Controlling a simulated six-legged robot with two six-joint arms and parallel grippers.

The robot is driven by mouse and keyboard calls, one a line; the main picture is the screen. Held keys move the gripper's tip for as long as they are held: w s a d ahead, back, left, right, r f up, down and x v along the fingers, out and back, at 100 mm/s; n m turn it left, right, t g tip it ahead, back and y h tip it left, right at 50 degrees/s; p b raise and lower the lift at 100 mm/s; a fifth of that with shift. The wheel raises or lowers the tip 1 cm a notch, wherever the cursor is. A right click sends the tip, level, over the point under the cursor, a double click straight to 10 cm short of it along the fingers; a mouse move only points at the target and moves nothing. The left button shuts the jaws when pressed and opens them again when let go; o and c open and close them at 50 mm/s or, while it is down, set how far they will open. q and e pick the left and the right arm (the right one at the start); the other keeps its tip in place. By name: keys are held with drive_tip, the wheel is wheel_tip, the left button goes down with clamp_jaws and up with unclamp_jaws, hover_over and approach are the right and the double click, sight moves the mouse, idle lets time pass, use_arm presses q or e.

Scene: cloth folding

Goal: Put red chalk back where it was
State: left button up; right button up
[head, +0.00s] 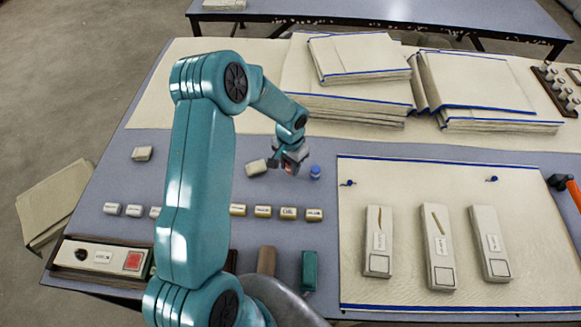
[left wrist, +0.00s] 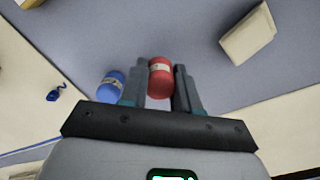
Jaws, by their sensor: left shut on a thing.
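The red chalk (left wrist: 160,77) is a short red cylinder with a pale label band. In the left wrist view it sits between the two fingers of my left gripper (left wrist: 159,84), which is shut on it. In the head view my left gripper (head: 291,160) is over the grey table, and the red chalk is mostly hidden by it. A blue chalk (head: 315,172) stands just right of the gripper; it also shows in the left wrist view (left wrist: 111,85), beside the left finger and apart from the red chalk. My right gripper is not in view.
A cream block (head: 256,167) lies just left of the gripper. A row of small labelled blocks (head: 263,211) lies nearer. A cream cloth (head: 400,185) at right bears three pale labelled slabs (head: 438,248). Folded cloth stacks (head: 360,57) stand behind. A green block (head: 309,271) is nearby.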

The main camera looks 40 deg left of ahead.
use_arm(q)
wheel_tip(320, 180, down, 2)
drive_tip(key=shift+w+f, duration=0.15)
drive_tip(key=shift+f, duration=0.1)
drive_tip(key=o, duration=0.9)
drive_tip(key=shift+o, duration=0.2)
drive_tip(key=shift+r, duration=0.35)
wheel_tip(320, 180, up, 12)
drive_tip(key=shift+f+b, duration=0.15)
drive_tip(key=shift+b, duration=0.35)
